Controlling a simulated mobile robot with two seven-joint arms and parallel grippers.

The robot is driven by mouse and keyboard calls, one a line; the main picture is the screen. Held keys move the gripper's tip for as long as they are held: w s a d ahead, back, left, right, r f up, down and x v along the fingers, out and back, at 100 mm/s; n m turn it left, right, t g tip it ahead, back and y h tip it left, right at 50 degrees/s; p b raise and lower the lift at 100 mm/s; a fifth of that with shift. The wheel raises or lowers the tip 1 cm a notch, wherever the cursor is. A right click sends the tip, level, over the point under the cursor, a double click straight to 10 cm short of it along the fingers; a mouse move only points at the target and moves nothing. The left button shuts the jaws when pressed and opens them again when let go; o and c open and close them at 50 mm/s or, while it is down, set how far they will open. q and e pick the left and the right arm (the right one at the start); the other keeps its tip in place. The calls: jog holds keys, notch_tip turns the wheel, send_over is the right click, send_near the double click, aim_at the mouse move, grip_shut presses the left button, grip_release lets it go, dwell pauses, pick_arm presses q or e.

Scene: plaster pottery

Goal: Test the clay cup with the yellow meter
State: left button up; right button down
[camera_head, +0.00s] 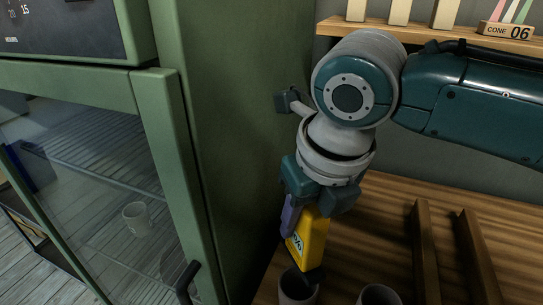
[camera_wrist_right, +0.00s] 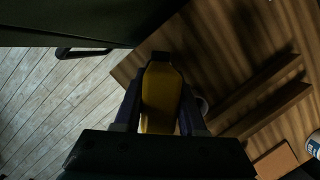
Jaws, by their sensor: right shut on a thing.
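My right gripper (camera_head: 305,205) is shut on the yellow meter (camera_head: 308,243) and holds it pointing down. In the wrist view the meter (camera_wrist_right: 161,95) sits between the fingers (camera_wrist_right: 160,118), its dark tip away from the palm. Below it, at the bottom edge of the head view, a grey clay cup (camera_head: 291,288) stands on the wooden table. The meter's dark end overlaps this cup's rim in the picture; I cannot tell whether they touch. A second similar cup (camera_head: 378,295) stands to the right, cut off by the frame. My left gripper is not in view.
A green cabinet (camera_head: 225,130) with a glass door stands left of the table; a pale cup (camera_head: 137,216) shows behind the glass. Two wooden bars (camera_head: 425,250) lie on the table (camera_head: 385,205) at right. A shelf (camera_head: 425,33) with pale blocks and a "CONE 06" sign is behind.

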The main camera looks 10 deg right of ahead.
aim_at(300, 246)
jog(key=shift+d+f+b, duration=0.1)
jog(key=shift+f+b, duration=0.35)
jog(key=shift+f, duration=0.2)
notch_tip(300, 246, down, 5)
jog(key=b, duration=0.3)
jog(key=shift+r, duration=0.2)
jog(key=shift+f+b, duration=0.5)
dwell(0.4)
jog(key=shift+f, duration=0.1)
dwell(0.9)
